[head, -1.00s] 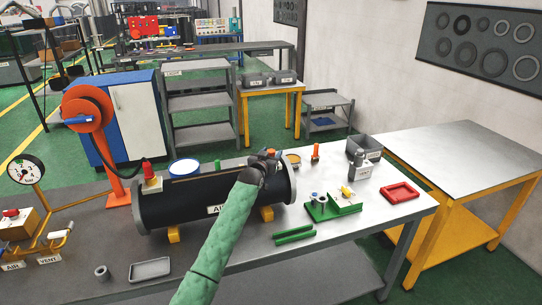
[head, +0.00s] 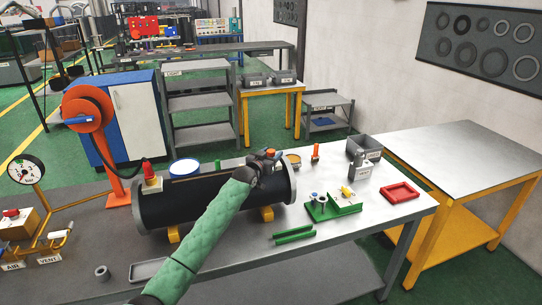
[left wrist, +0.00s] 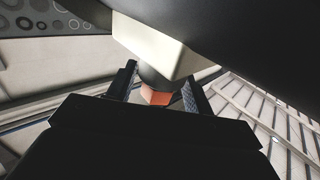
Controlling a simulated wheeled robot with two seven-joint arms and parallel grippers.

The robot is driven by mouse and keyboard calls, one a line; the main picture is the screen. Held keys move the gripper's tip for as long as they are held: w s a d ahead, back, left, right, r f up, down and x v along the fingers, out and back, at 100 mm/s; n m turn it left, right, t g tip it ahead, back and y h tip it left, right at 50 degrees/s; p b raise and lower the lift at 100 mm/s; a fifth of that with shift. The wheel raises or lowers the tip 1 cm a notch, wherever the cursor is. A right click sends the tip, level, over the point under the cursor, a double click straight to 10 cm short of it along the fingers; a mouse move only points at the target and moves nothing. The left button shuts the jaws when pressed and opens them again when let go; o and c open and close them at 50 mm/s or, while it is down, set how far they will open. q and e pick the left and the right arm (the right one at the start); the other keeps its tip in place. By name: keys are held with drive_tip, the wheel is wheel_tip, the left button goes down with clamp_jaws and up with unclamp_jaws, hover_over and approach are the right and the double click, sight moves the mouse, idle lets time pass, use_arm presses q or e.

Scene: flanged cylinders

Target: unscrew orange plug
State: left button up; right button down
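The orange plug (left wrist: 157,97) shows in the left wrist view, below a dark round part and a pale block. My left gripper (left wrist: 160,88) has one finger on each side of it. The fingers stand apart, with narrow gaps visible beside the plug. In the head view my left gripper (head: 264,158) is at the right end of the black flanged cylinder (head: 180,202), near its top. An orange spot (head: 270,152) shows at the gripper there; the gripper hides most of the area around it. My right gripper is in neither view.
The cylinder lies on yellow supports on the bench (head: 345,225). To its right are a green fixture (head: 330,209), a red tray (head: 400,193), a grey bin (head: 365,147) and a separate upright orange piece (head: 315,152). A gauge (head: 25,169) and valves stand at left.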

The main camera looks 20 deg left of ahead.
use_arm(q)
drive_tip(key=shift+p+v, duration=0.4)
drive_tip(key=shift+v, duration=0.35)
drive_tip(key=shift+p+v, duration=0.9)
drive_tip(key=shift+v, duration=1.3)
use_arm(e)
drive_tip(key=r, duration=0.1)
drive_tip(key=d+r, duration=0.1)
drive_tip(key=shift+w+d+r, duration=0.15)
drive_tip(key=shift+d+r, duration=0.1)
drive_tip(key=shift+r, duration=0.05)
